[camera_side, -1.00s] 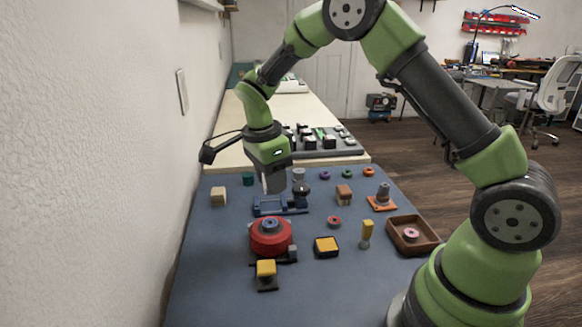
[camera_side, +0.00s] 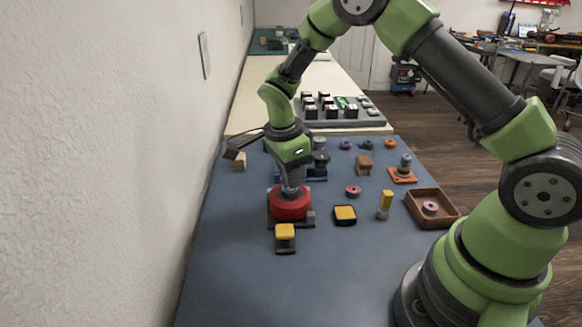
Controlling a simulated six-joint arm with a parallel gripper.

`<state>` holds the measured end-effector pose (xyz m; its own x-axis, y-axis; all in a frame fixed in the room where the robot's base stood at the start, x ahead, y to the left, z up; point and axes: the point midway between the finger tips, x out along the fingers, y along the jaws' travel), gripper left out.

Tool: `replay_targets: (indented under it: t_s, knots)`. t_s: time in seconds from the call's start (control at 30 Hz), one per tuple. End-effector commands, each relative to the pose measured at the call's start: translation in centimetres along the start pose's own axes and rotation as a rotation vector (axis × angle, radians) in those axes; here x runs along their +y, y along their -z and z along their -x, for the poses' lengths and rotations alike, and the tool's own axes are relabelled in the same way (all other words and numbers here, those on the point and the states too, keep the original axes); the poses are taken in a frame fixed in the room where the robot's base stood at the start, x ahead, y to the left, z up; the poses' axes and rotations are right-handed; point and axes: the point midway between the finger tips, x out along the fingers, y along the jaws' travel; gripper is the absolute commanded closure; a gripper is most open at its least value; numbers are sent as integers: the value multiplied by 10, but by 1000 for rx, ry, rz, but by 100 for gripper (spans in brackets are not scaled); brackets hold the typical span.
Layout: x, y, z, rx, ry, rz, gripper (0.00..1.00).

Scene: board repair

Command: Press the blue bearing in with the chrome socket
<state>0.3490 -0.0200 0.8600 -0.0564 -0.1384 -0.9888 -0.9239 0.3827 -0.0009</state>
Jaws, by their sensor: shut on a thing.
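My gripper (camera_side: 290,188) points straight down onto the round red housing (camera_side: 291,207), which stands on a dark base at the left middle of the mat. The jaws are shut on a grey metallic piece, which looks like the chrome socket (camera_side: 289,192). Its lower end is at the top of the housing. Contact with the bearing cannot be made out. The blue bearing is hidden under the gripper and socket.
A yellow-topped block (camera_side: 285,232) is just in front of the housing. A black-and-yellow box (camera_side: 345,215) and a brown tray (camera_side: 447,217) lie to the right. The front of the mat is clear.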

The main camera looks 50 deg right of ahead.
Motion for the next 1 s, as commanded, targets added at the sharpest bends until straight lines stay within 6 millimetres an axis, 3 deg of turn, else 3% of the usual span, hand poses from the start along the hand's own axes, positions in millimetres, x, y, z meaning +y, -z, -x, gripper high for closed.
replay_targets:
  t_s: [1.0]
  knots:
    - [0, -1, -5, 1, -1, 0, 95]
